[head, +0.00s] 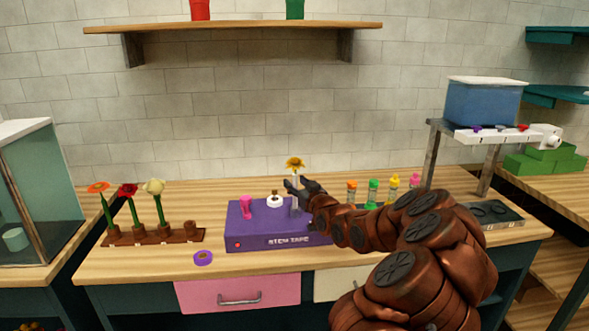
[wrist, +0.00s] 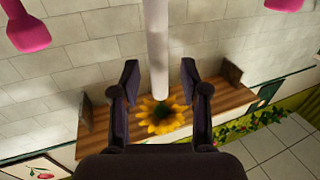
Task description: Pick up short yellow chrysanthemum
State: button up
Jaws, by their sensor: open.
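The short yellow chrysanthemum (head: 295,162) stands upright over the purple stem tape box, its yellow head at the top of a pale, white-looking stem or sleeve. In the wrist view, the yellow head (wrist: 160,116) with its dark centre shows at the end of the white shaft (wrist: 157,45). My gripper (head: 292,185) is beside the flower, just below its head. In the wrist view, my gripper (wrist: 160,80) is open, with one finger on each side of the shaft and gaps between. The lower end of the shaft is partly hidden by the gripper in the head view.
The purple box (head: 270,241) carries a pink piece (head: 246,207) and a white roll (head: 275,201). A wooden rack (head: 160,237) with several flowers stands at left. A purple tape ring (head: 203,258) lies in front. Several coloured bottles (head: 373,194) stand at right. A wall shelf (head: 235,28) is above.

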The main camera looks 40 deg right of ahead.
jog(key=shift+w+d, duration=0.2)
jog(key=shift+w, duration=0.3)
grip_shut()
